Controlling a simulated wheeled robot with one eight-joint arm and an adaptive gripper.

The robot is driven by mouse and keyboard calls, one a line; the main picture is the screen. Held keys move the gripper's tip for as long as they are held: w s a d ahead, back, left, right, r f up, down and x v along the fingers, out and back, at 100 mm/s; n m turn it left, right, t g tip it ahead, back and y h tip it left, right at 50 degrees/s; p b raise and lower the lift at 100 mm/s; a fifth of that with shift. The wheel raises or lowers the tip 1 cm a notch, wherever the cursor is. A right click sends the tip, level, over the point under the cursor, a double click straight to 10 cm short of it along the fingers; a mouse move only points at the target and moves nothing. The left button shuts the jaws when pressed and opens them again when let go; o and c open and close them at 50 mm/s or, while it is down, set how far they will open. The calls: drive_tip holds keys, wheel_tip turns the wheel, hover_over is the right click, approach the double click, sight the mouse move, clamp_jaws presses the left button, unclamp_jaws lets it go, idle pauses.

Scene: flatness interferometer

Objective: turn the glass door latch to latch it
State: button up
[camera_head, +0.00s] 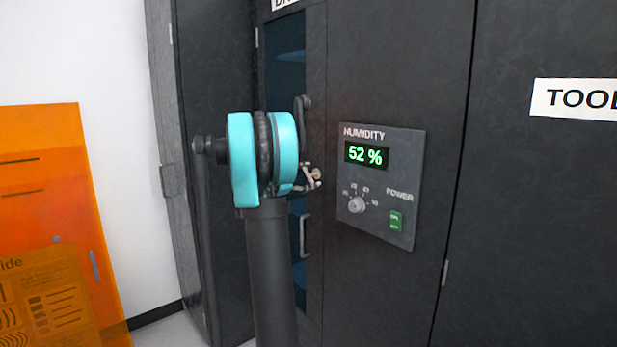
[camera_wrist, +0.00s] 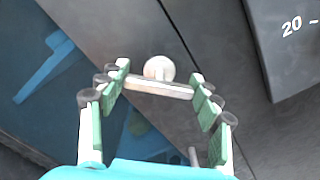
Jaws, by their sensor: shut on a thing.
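The glass door latch (camera_wrist: 157,88) is a pale metal bar with a round pivot (camera_wrist: 158,68), seen in the wrist view near the seam between the glass door and the dark cabinet front. The bar lies nearly crosswise in that picture. My gripper (camera_wrist: 159,76) has its green-padded fingers at the bar's two ends and is shut on it. In the head view my gripper (camera_head: 308,178) is small and partly hidden behind my arm, beside the latch (camera_head: 317,174). The glass door (camera_head: 291,80) shows as a dark blue pane, partly covered by my arm.
A humidity panel (camera_head: 405,165) reading 52 % sits just right of the latch; its corner also shows in the wrist view (camera_wrist: 290,65). A vertical door handle (camera_head: 304,236) is below. A tool cabinet (camera_head: 545,200) stands right, and an orange panel (camera_head: 45,200) left.

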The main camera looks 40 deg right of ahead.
drive_tip(key=m, duration=0.4)
drive_tip(key=shift+s+f+m, duration=0.1)
drive_tip(key=shift+m, duration=2.1)
drive_tip(key=o, duration=1.2)
drive_tip(key=shift+c, duration=0.2)
drive_tip(key=shift+a, duration=0.1)
drive_tip(key=a, duration=1.1)
drive_tip(key=shift+s+a, duration=0.4)
drive_tip(key=shift+s, duration=0.05)
